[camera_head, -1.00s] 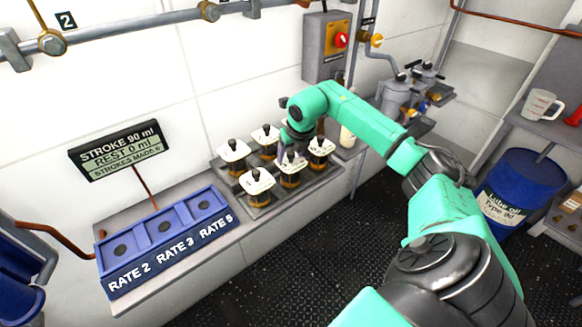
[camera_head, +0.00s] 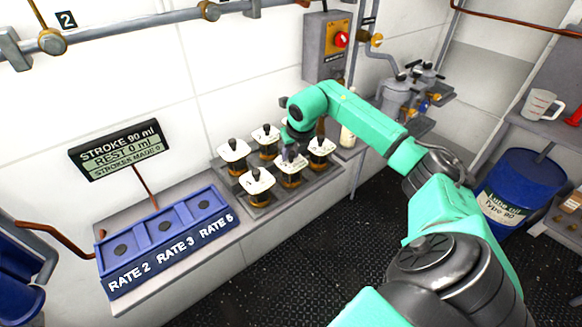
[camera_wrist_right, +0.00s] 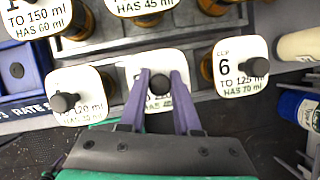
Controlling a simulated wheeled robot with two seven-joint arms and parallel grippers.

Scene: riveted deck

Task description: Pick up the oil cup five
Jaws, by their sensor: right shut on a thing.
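Oil cup five (camera_head: 289,180) is the middle cup of the front row on the grey rack, an amber cup with a white card and dark knob on top. In the right wrist view its card (camera_wrist_right: 184,99) is partly hidden by my fingers, so its number cannot be read. My right gripper (camera_head: 289,155) comes down from above and is shut on the cup's dark knob; it also shows in the right wrist view (camera_wrist_right: 160,82). The cup looks upright, in line with its neighbours; I cannot tell whether it is clear of its seat. My left gripper is not in view.
Cup six (camera_wrist_right: 236,68) stands close on the right, another cup (camera_wrist_right: 81,97) on the left. More cups (camera_head: 265,137) form the back row. A blue tray (camera_head: 165,240) marked RATE 2, 3 and 5 lies left along the shelf. A pale bottle (camera_head: 347,136) stands right of the rack.

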